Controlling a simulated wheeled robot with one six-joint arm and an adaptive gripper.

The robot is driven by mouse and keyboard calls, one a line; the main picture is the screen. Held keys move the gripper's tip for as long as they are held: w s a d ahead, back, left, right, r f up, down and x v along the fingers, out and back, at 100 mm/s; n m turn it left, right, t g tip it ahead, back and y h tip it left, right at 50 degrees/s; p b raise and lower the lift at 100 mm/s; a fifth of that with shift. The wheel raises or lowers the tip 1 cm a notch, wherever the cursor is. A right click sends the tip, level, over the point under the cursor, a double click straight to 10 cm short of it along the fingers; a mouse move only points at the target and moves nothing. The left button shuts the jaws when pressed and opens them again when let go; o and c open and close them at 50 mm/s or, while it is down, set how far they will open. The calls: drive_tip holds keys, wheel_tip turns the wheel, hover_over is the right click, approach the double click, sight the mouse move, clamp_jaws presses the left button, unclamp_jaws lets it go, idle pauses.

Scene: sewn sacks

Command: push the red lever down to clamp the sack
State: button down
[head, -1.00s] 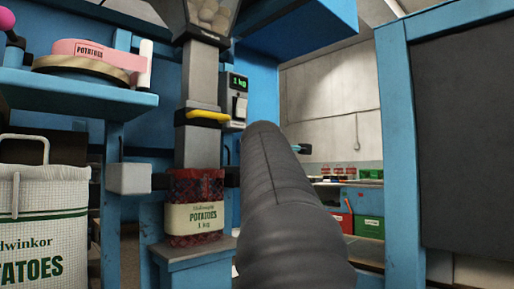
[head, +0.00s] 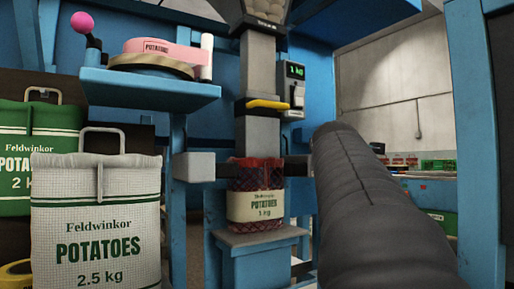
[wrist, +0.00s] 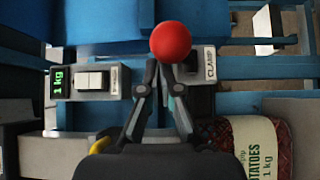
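The red ball knob of the lever (wrist: 170,41) is in the wrist view, beside a plate marked CLAMP (wrist: 208,62). My gripper (wrist: 159,68) has its fingertips close together, just below the knob in the picture; I cannot tell whether they touch it. Its fingers look empty. The red mesh potato sack (head: 256,207), labelled 1 kg, stands upright under the filling chute in the head view. It also shows at lower right in the wrist view (wrist: 262,148). In the head view my arm hides the lever and my gripper.
A scale display (head: 296,71) reads 1 kg. A yellow handle (head: 267,104) sits on the chute. A white 2.5 kg sack (head: 97,225) and a green sack (head: 38,150) stand left. A blue shelf (head: 150,89) holds pink tape. A blue post (head: 478,150) stands right.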

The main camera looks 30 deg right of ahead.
drive_tip(key=shift+s+d+f, duration=0.1)
drive_tip(key=shift+d+f, duration=0.1)
drive_tip(key=shift+f, duration=0.2)
drive_tip(key=s+a+f+b, duration=0.2)
drive_tip(key=s+a+f, duration=0.2)
drive_tip(key=a, duration=0.3)
drive_tip(key=shift+a+f+b, duration=0.3)
drive_tip(key=shift+f+b, duration=0.1)
drive_tip(key=shift+f, duration=0.1)
